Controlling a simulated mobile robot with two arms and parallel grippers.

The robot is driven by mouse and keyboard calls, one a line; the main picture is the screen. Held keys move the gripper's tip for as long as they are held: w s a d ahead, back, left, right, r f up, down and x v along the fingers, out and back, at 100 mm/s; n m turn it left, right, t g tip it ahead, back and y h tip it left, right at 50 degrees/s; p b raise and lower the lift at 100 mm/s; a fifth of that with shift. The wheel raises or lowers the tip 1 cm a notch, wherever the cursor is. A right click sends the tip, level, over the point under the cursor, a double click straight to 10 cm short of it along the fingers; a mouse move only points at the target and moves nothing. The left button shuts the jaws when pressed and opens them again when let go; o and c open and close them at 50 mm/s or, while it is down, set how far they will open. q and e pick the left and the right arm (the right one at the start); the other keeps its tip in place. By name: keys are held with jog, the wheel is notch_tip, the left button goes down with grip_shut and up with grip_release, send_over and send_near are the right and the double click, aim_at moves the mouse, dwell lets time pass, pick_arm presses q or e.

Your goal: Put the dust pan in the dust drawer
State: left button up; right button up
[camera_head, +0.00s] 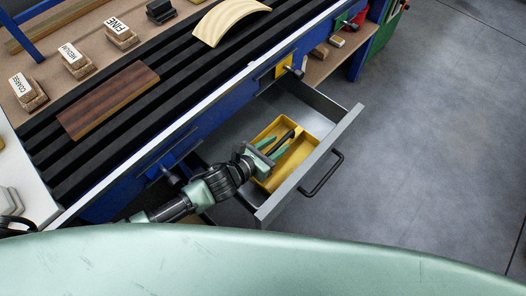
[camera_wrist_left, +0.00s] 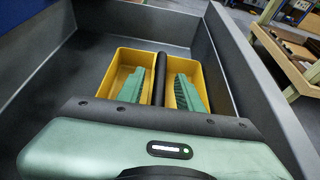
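The dust pan (camera_head: 299,153) is a yellow open tray with a dark handle bar, lying inside the pulled-out grey drawer (camera_head: 319,97). It also shows in the left wrist view (camera_wrist_left: 122,59), with the black handle (camera_wrist_left: 160,75) running lengthwise down its middle. My left gripper (camera_head: 281,146) is over the pan inside the drawer. Its green fingers stand on both sides of the handle, with a visible gap on each side in the left wrist view (camera_wrist_left: 161,88). The near end of the pan is hidden behind the gripper body. My right gripper is not in view.
The drawer has raised walls and a black front handle (camera_head: 324,174). Above it, the blue workbench (camera_head: 216,118) carries a dark wood board (camera_head: 107,98), a curved pale piece (camera_head: 229,19) and labelled sanding blocks (camera_head: 75,61). Open grey floor (camera_head: 440,130) lies to the right.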

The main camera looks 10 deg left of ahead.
pick_arm(q)
jog(key=v, duration=1.1)
dwell(0.9)
